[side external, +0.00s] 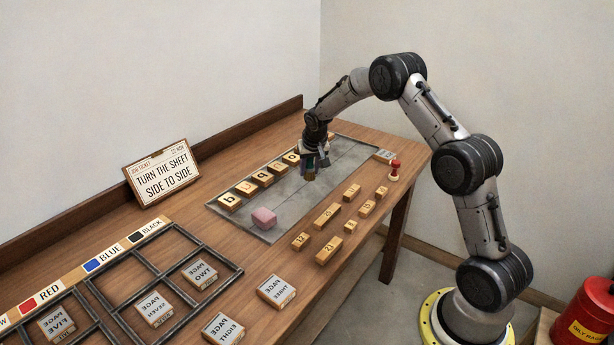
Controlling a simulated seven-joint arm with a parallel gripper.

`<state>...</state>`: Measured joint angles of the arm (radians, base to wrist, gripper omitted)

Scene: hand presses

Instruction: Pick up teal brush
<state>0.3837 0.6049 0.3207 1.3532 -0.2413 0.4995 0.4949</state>
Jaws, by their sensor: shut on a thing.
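My gripper (316,157) is over the grey sheet-like panel (246,222) on the wooden table, near the row of lettered blocks. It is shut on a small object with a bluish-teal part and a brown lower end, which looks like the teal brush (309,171). The gripper hides much of it. I cannot tell whether its lower end touches the panel.
Lettered wooden blocks (247,188) line the panel's back, and a pink block (264,218) lies at its front. Numbered wooden pieces (327,214) and a red-topped stamp (395,170) stand to the right. A metal frame (118,320) and job ticket (161,171) are left.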

